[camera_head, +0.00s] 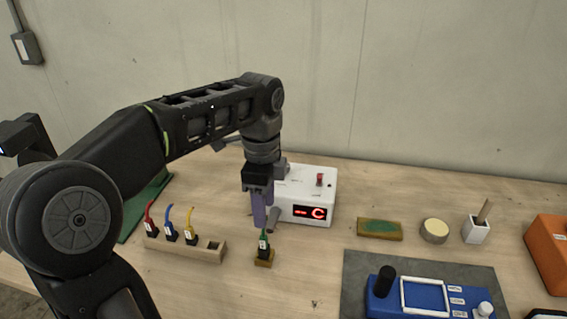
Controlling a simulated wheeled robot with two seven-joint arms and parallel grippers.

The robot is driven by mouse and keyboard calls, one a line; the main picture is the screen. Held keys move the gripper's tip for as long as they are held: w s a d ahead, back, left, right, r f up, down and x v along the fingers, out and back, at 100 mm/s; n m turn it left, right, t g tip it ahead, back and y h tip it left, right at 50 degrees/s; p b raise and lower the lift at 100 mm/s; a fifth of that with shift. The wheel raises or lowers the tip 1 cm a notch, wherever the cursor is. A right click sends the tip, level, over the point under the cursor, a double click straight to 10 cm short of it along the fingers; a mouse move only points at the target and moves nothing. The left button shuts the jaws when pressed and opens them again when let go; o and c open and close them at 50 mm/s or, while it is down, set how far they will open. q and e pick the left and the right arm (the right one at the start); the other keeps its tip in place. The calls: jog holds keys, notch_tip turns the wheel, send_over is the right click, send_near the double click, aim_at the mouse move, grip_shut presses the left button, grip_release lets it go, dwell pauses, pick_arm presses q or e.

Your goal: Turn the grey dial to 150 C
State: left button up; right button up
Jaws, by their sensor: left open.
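A white box (309,184) stands on the table, with a red display (309,212) on its front showing a dash-like mark and a C. A red switch (320,179) is on its top. My left gripper (266,222) points down at the box's front left corner and covers part of it. Its jaws are open, with nothing seen between them. My right gripper is not in view.
A green-wired plug (264,247) stands on a small wooden block just below the gripper. A wooden rack (210,252) with red, blue and yellow-wired plugs is left. A sponge (380,228), a round tin (434,231) and a blue device (430,294) are right.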

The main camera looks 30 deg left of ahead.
pick_arm(q)
jog(key=w+a+r+n+t, duration=0.1)
jog(key=w+a+n+t, duration=0.1)
jog(key=w+n, duration=0.4)
jog(key=w+a+r+n+t+p, duration=0.1)
jog(key=w+a+n, duration=0.4)
jog(key=w, duration=0.5)
jog(key=r+n+t, duration=0.1)
jog(key=n, duration=0.1)
jog(key=shift+w+a+n+t, duration=0.2)
jog(key=shift+w+n+t, duration=0.1)
jog(key=shift+w+t, duration=0.1)
jog(key=shift+s+r, duration=0.1)
jog(key=shift+p+x, duration=1)
jog(key=shift+x, duration=2.9)
jog(key=shift+d, duration=0.1)
grip_shut()
